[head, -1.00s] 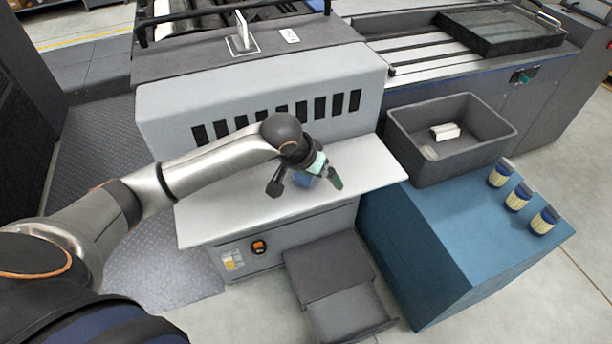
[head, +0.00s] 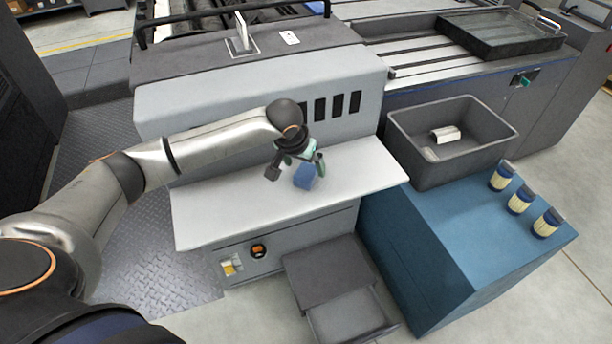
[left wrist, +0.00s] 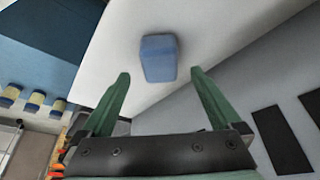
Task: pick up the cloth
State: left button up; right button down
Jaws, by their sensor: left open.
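The cloth (head: 304,178) is a small blue, block-like piece lying on the white ledge (head: 240,209) of the grey machine. In the left wrist view the cloth (left wrist: 158,58) lies just beyond the fingertips, roughly centred between them. My left gripper (head: 303,164) has green fingers, spread apart and empty, and hangs above and close to the cloth. In the left wrist view the open fingers of the left gripper (left wrist: 160,75) do not close on anything. In the head view the gripper hides the top of the cloth. My right gripper is not in view.
A grey bin (head: 420,165) with a small white item stands right of the ledge on a blue cabinet (head: 440,230). Several yellow-and-blue jars (head: 519,200) line the cabinet's right side. The machine's slotted front (head: 200,95) rises behind the ledge. The ledge is otherwise clear.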

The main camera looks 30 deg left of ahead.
aim_at(306, 170)
pick_arm(q)
jog(key=x, duration=0.4)
jog(key=shift+s+f, duration=0.1)
jog(key=shift+f, duration=0.05)
jog(key=shift+c, duration=0.3)
grip_shut()
jog(key=shift+r, duration=0.5)
notch_tip(306, 170, up, 2)
jog(key=shift+r, duration=0.2)
jog(key=s+d+r+p, duration=0.1)
jog(key=s+d+r, duration=0.5)
jog(key=s+r, duration=0.3)
jog(key=s, duration=0.3)
jog(key=shift+s+r, duration=0.3)
jog(key=shift+s, duration=0.05)
